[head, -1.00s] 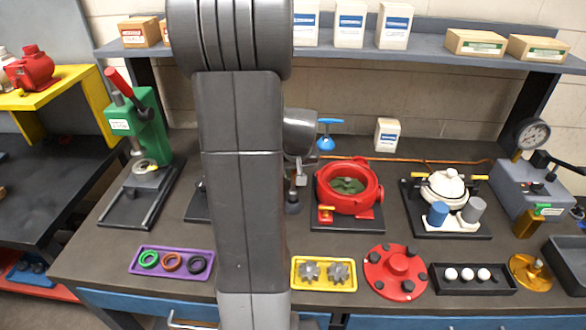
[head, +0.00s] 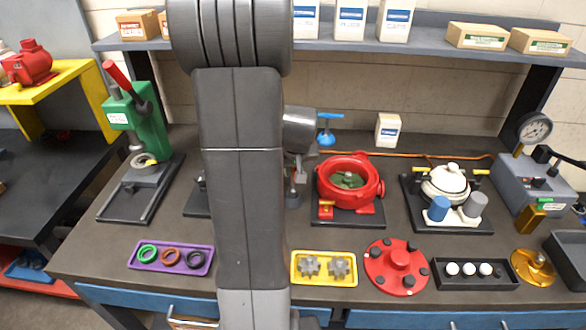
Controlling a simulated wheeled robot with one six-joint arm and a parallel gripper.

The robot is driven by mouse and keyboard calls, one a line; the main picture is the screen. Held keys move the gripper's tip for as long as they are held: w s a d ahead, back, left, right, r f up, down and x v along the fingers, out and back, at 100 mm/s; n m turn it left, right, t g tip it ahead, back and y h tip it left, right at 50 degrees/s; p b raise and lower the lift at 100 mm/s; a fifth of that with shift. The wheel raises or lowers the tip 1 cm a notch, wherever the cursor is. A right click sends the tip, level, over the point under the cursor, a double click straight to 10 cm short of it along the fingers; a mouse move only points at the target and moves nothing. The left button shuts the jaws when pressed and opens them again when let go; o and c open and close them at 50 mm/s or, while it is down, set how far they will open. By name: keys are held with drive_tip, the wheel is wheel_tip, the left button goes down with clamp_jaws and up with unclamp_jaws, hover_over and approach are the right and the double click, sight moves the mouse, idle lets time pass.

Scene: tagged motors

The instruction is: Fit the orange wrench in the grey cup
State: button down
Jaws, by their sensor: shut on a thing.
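I cannot make out the orange wrench anywhere in the head view. A grey cylinder (head: 476,206) stands at the right beside a blue cylinder (head: 438,208), in front of a white domed part. It may be the grey cup, but I cannot tell whether its top is hollow. My own arm fills the middle of the view from top to bottom and hides part of the bench. I cannot see my gripper or what it holds.
The bench (head: 90,255) carries a green press (head: 145,125), a red round housing (head: 348,185), a purple tray (head: 140,262), a yellow tray (head: 324,281), a red flange (head: 397,268) and a black tray (head: 474,285). A shelf (head: 420,48) with boxes runs above.

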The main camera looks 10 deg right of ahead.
drive_tip(key=shift+f+b, duration=1.2)
drive_tip(key=shift+f, duration=0.15)
drive_tip(key=c, duration=1.3)
unclamp_jaws()
drive_tip(key=shift+r+p, duration=1.95)
drive_tip(key=shift+r, duration=1.1)
drive_tip(key=b+v, duration=0.1)
drive_tip(key=v, duration=1.2)
drive_tip(key=shift+s+r+b, duration=0.15)
drive_tip(key=shift+r+b, duration=0.2)
